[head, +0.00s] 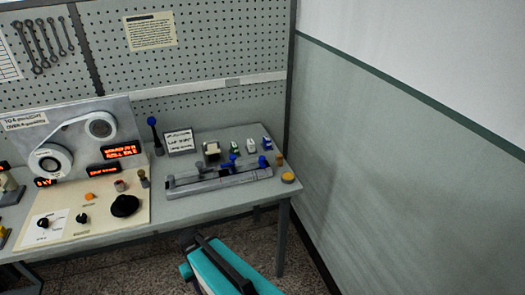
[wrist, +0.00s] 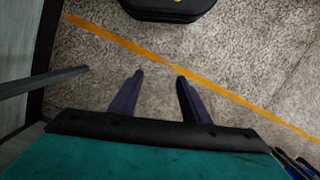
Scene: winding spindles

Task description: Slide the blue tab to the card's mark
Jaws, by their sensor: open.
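A grey slide rail (head: 218,182) lies along the front right of the bench. Several blue knobs or tabs stand on or just behind it, one near its right end (head: 263,162) and one near its middle (head: 233,158); I cannot tell which is the task's tab. A small framed card (head: 180,142) with printed text stands behind the rail's left end; its mark is too small to read. My gripper (wrist: 159,77) is open and empty in the wrist view, pointing at the floor. In the head view my teal arm is low, in front of the bench, apart from the rail.
A sloped panel with reels (head: 75,145) and a black knob (head: 125,205) stand left of the rail. A blue-topped post (head: 152,122) and small parts (head: 211,150) stand behind it. A yellow button (head: 288,178) is near the bench's right edge. A wall (head: 400,150) rises at right.

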